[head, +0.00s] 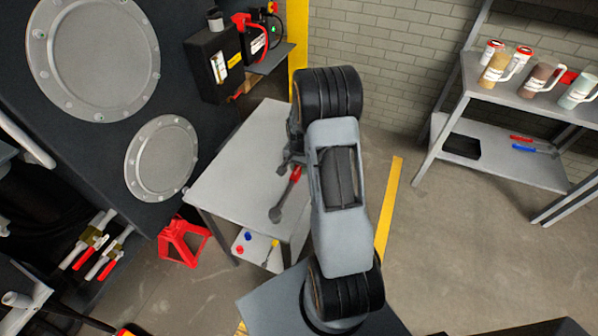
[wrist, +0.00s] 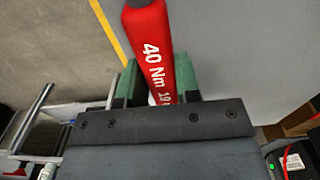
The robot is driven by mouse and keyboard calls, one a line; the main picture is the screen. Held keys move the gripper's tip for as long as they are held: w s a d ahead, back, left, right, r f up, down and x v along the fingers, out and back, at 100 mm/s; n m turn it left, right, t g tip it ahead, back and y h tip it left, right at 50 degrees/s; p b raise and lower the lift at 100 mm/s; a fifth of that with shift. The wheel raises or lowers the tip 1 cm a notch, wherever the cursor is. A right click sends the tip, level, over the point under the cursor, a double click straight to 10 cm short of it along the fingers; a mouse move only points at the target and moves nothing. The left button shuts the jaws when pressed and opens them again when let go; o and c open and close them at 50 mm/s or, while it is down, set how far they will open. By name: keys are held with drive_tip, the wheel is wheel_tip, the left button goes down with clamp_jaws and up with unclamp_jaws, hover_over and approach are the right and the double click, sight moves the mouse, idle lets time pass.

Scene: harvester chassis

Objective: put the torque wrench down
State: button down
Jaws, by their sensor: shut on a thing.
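The torque wrench has a red handle and a dark grey head (head: 276,214). My gripper (head: 292,163) is shut on its red handle, over the grey table (head: 228,160). In the wrist view the red handle (wrist: 155,50), marked "40 Nm 19", lies between the green finger pads. The wrench's head points towards the table's near edge. I cannot tell whether the wrench touches the table top or hangs just above it. My arm hides the table's right side.
The left part of the table top is bare. A lower shelf (head: 255,252) holds small coloured items. A red jack stand (head: 183,242) stands left of the table. The dark chassis (head: 100,130) rises at the left. A shelf with jugs (head: 540,90) stands at the right.

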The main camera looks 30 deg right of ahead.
drive_tip(key=shift+f+p, duration=0.35)
drive_tip(key=shift+f, duration=1.1)
drive_tip(key=shift+f, duration=0.2)
drive_tip(key=c, duration=0.8)
unclamp_jaws()
drive_tip(key=shift+r, duration=0.15)
